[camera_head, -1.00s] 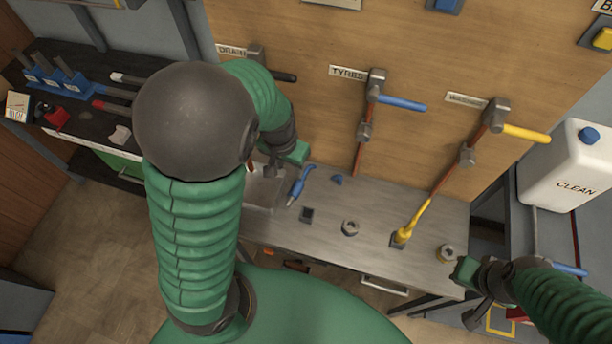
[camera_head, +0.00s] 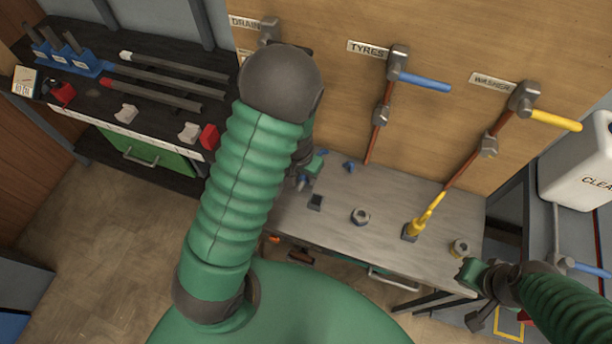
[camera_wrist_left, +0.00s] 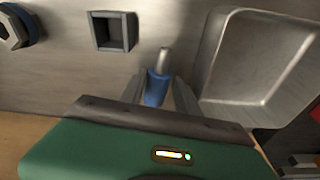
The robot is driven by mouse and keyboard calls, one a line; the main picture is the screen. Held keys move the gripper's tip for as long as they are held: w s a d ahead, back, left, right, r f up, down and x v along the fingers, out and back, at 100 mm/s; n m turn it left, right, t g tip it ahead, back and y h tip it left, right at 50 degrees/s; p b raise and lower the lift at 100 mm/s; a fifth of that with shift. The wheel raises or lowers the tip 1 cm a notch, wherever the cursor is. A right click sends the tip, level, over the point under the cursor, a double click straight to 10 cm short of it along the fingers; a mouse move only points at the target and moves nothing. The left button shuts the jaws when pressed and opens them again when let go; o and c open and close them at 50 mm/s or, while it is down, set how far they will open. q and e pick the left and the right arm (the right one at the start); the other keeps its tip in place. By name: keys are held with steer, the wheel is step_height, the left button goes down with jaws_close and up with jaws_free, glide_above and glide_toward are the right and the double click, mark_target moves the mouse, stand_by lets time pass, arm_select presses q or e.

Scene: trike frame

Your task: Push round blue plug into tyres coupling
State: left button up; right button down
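The TYRES valve (camera_head: 399,62) hangs on the wooden board with a blue lever. A grey coupling (camera_head: 381,115) sits on its red-brown hose below. A blue piece with a grey tip (camera_wrist_left: 157,88) lies between my left fingers in the left wrist view; whether they touch it is unclear. My left gripper (camera_head: 303,178) is low over the bench's left part, largely hidden by my arm in the head view.
A square dark socket (camera_head: 315,202) stands on the bench, near a metal basin (camera_wrist_left: 255,55) in the left wrist view. A yellow nozzle (camera_head: 418,225) stands in another socket. A white can (camera_head: 580,165) stands beyond.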

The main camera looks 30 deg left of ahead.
arm_select(q)
steer(key=shift+w+a, duration=0.1)
steer(key=shift+r, duration=0.15)
steer(key=shift+c, duration=2.2)
steer(key=c, duration=0.5)
steer(key=shift+d, duration=0.2)
jaws_close()
arm_select(e)
steer(key=shift+s+r, duration=0.1)
steer(key=shift+s, duration=0.05)
arm_select(q)
steer(key=shift+r, duration=0.1)
